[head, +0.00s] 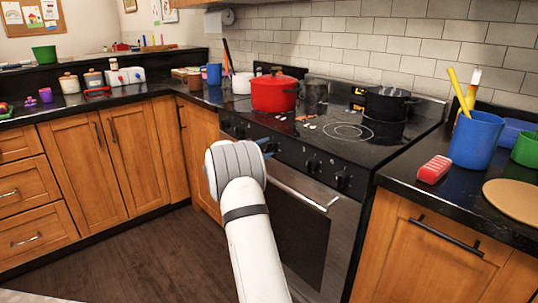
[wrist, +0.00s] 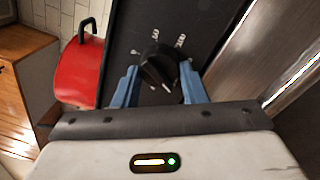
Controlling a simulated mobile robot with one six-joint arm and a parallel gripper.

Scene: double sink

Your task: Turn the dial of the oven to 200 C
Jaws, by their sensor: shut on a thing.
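The oven (head: 309,222) stands mid-right in the head view, with a black control panel carrying several dials along its front. In the wrist view, one black dial (wrist: 157,64) sits between the two blue fingers of my gripper (wrist: 158,85), which are shut on it. I cannot tell which value the dial points to. In the head view, my own wrist and arm hide this dial and most of my gripper; only a bit of blue finger shows at the panel.
A red pot (head: 273,93) and a black pot (head: 386,104) stand on the stove top; the red pot (wrist: 78,70) also shows in the wrist view. Other dials (head: 342,180) sit right of my wrist. The oven handle (head: 300,188) juts out below the panel.

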